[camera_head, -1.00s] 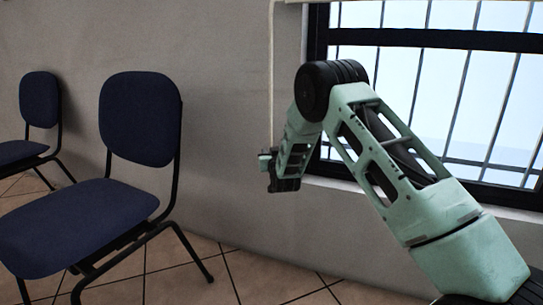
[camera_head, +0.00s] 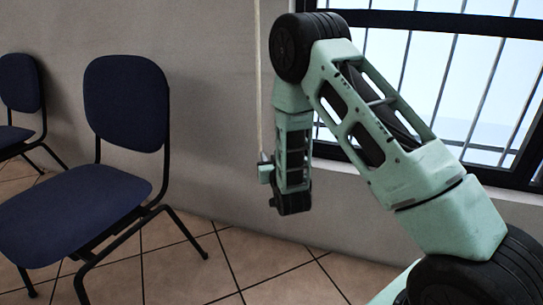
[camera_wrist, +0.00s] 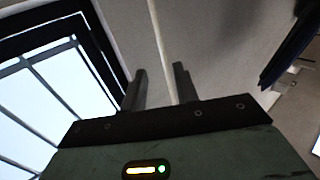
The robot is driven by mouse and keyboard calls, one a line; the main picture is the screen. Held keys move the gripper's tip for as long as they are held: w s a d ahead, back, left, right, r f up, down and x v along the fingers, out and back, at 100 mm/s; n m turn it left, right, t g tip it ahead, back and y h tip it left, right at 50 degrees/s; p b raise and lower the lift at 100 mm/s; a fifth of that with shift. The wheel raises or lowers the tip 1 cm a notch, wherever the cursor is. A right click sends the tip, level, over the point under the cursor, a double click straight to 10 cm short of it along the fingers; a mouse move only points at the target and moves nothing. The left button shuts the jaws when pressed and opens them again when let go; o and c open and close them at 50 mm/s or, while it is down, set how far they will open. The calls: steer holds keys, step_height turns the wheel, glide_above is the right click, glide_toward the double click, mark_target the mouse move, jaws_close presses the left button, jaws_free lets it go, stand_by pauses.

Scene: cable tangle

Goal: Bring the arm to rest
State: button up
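My arm is pale green with black joints. In the head view its elbow is raised and the forearm hangs almost straight down. My gripper (camera_head: 293,204) points at the floor in front of the grey wall. In the wrist view the two dark fingers of my gripper (camera_wrist: 159,68) stand apart, with nothing seen gripped. A pale cord (camera_head: 258,85) hangs along the wall just left of my forearm, and its lower end is hidden near my wrist. The cord (camera_wrist: 160,35) also runs through the gap between the fingers in the wrist view; I cannot tell how far behind them.
A dark blue chair (camera_head: 127,105) stands at the left, with another blue chair (camera_head: 19,82) behind it. A barred window (camera_head: 480,90) with a black frame is behind my arm at the right. The tiled floor (camera_head: 185,270) between chair and arm is clear.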

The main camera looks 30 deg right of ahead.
steer(key=shift+s+a, duration=0.1)
steer(key=shift+s, duration=0.2)
stand_by(0.4)
